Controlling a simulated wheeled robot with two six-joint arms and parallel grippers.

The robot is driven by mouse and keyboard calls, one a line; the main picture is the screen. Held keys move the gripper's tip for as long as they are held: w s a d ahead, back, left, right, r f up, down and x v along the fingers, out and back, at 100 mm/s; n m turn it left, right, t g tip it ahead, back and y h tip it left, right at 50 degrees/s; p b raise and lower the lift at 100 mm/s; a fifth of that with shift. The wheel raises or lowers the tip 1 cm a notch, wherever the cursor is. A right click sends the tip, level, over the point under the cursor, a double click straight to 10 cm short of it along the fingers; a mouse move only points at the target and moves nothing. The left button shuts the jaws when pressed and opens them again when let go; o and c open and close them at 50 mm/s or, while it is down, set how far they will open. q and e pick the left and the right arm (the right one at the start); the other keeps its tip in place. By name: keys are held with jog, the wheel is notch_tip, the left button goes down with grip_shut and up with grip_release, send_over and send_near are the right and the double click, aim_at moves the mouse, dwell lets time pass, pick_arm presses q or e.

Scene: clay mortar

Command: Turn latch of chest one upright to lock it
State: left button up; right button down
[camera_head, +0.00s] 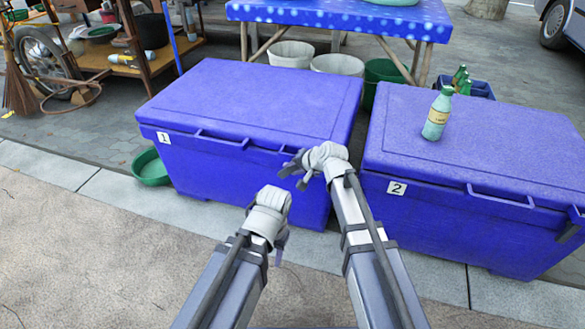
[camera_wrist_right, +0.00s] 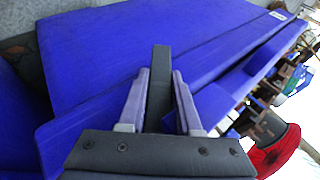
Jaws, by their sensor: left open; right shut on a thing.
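Chest one (camera_head: 250,105) is the blue chest at the left with a label "1"; its lid is closed. My right gripper (camera_head: 291,168) is at the right part of its front, just below the lid edge. In the right wrist view its two fingers (camera_wrist_right: 160,100) are closed on a dark grey bar, the latch (camera_wrist_right: 161,62), which sticks out past the fingertips against the blue chest. In the head view the latch is hidden by or blends with my gripper. My left gripper (camera_head: 279,252) is open and empty, lower down, in front of the chest and apart from it.
A second blue chest (camera_head: 480,145), labelled "2", stands at the right with a bottle (camera_head: 437,114) on its lid. A green bowl (camera_head: 150,168) lies left of chest one. A blue-covered table (camera_head: 340,18) stands behind. The pavement at front left is clear.

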jog(key=shift+a+r+g+h+p, duration=0.25)
jog(key=shift+h+p, duration=0.45)
jog(key=shift+p, duration=0.4)
jog(key=shift+w+n+g+h+p, duration=0.1)
jog(key=shift+n+g+h+p, duration=0.25)
jog(key=shift+h+p, duration=0.35)
jog(key=shift+f+n+g+h+p, duration=0.15)
jog(key=shift+n+g+h+p, duration=0.25)
jog(key=shift+h, duration=0.5)
jog(key=shift+g+h, duration=0.4)
jog(key=shift+h, duration=0.7)
jog(key=c, duration=0.6)
grip_release()
jog(key=shift+p, duration=0.3)
